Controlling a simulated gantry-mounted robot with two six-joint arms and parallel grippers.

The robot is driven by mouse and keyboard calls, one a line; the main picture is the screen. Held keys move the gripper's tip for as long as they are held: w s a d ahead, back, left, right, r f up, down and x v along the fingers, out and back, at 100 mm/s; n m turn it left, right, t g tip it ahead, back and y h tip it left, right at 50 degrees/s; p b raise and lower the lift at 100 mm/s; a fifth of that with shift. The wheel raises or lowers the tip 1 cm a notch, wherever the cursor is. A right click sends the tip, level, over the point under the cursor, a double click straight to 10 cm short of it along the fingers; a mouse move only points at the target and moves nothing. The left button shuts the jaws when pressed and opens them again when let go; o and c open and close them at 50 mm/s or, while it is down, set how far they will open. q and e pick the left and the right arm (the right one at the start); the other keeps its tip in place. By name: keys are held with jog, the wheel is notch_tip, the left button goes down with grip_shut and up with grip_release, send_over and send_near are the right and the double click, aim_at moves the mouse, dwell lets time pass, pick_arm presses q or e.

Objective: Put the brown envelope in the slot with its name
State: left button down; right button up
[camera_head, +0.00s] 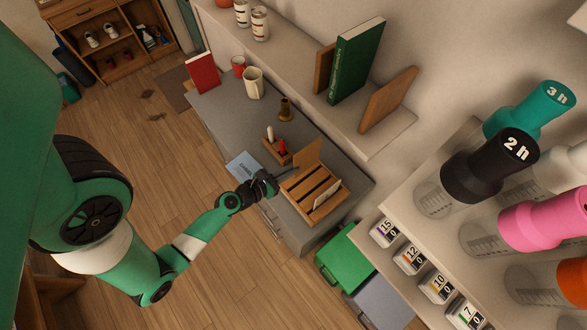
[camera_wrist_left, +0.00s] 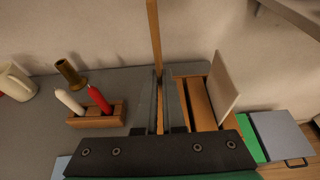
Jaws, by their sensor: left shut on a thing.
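My left gripper (camera_head: 276,179) is at the left side of the wooden slotted holder (camera_head: 297,207) on the grey counter. In the left wrist view its fingers (camera_wrist_left: 167,103) are closed on the thin brown envelope (camera_wrist_left: 154,40), seen nearly edge-on. In the head view the brown envelope (camera_head: 308,154) stands tilted at the holder's back left end. I cannot tell whether its lower edge is inside a slot. The holder (camera_wrist_left: 205,118) has several slots, and a pale card or envelope (camera_wrist_left: 225,85) stands in one at the right. No slot names are readable. My right gripper is not in view.
A small wooden stand (camera_head: 276,152) with a white and a red candle-like piece is close behind the gripper. A brass candlestick (camera_head: 286,110), a cream jug (camera_head: 253,83) and a blue booklet (camera_head: 243,167) are on the counter. Shelves are above at the right.

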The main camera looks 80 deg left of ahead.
pick_arm(q)
jog(key=b, duration=0.5)
send_over(292, 185)
jog(key=d, duration=0.1)
jog(key=f, duration=0.5)
jog(key=shift+s+f, duration=0.2)
jog(key=shift+f, duration=0.2)
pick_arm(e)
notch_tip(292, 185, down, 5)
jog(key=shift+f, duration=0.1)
pick_arm(q)
jog(key=shift+f+b, duration=3.05)
jog(key=shift+f, duration=0.25)
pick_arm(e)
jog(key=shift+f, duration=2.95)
pick_arm(q)
jog(key=c, duration=0.9)
grip_release()
jog(key=shift+c, duration=0.2)
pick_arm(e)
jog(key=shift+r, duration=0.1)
